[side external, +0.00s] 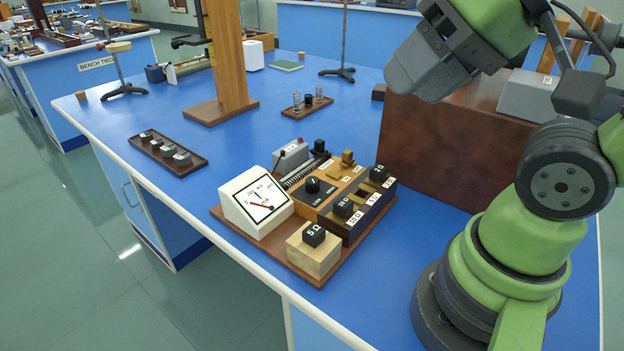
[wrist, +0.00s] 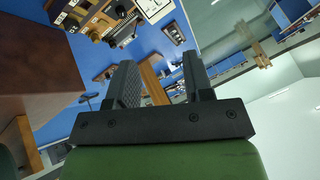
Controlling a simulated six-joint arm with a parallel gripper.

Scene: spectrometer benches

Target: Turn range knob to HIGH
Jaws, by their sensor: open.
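The range knob (side external: 313,185) is a black round knob on an orange-brown wooden panel (side external: 328,196) with small white labels, LOW and HIGH, in front of it. I cannot tell which way its pointer is turned. The panel sits in the middle of a brown board on the blue bench. My gripper (side external: 415,80) is high above the bench, up and to the right of the knob, well apart from it. In the wrist view its two dark fingers (wrist: 160,85) stand apart with nothing between them. The board's parts show upside down at the top of that view.
A white meter (side external: 257,203) stands left of the knob. A large brown box (side external: 450,140) stands behind right. A wooden post (side external: 229,60) rises at the back.

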